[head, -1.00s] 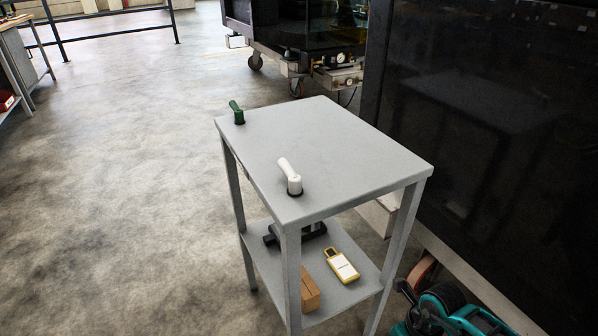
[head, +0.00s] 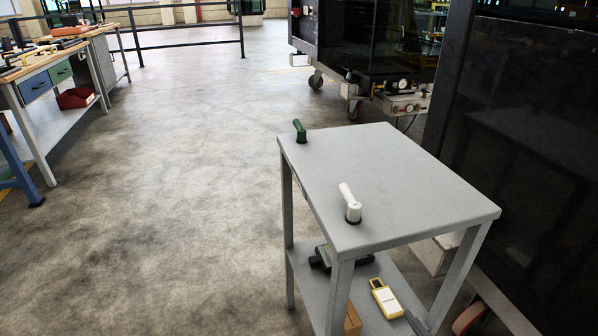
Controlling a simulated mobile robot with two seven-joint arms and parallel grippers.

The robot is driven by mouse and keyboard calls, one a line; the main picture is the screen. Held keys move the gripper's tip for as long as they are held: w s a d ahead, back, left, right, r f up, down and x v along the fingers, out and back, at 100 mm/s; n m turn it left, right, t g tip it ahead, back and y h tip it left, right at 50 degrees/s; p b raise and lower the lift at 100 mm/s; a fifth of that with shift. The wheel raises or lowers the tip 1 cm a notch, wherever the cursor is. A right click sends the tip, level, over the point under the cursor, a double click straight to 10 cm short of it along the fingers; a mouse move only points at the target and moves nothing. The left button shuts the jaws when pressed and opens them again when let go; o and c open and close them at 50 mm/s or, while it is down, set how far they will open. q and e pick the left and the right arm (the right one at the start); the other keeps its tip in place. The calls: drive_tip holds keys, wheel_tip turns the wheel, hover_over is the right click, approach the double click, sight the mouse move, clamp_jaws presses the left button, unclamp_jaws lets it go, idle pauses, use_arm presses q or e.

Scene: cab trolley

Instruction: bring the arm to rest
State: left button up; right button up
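Neither of my grippers nor my arms show in the head view. A grey two-shelf trolley (head: 410,185) stands at the lower right. On its top, a green lever handle (head: 300,131) sits at the far left corner and a white lever handle (head: 352,203) sits near the front left edge. On the lower shelf lie a yellow and white padlock-shaped item (head: 388,299), a dark tool-like item (head: 322,258) and a brown block (head: 352,320), partly cut off by the frame.
A large black machine cabinet (head: 530,150) stands close to the trolley's right side. Workbenches (head: 75,55) with drawers and a red bin (head: 76,98) stand at the far left. A dark railing (head: 180,28) crosses the back. The floor (head: 180,200) left of the trolley is clear.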

drive_tip(key=s+a+f+m+g, duration=0.2)
drive_tip(key=s+f+m+g, duration=0.2)
drive_tip(key=s+m, duration=0.1)
use_arm(q)
drive_tip(key=s+a+r+y+p, duration=0.1)
drive_tip(key=a+r+p, duration=0.2)
drive_tip(key=r+p, duration=0.9)
drive_tip(key=p, duration=0.5)
drive_tip(key=shift+s+a, duration=0.25)
drive_tip(key=shift+s, duration=0.15)
use_arm(e)
drive_tip(key=s+d+r+h, duration=0.1)
drive_tip(key=d+r, duration=0.2)
drive_tip(key=r, duration=0.9)
drive_tip(key=shift+s+d, duration=0.3)
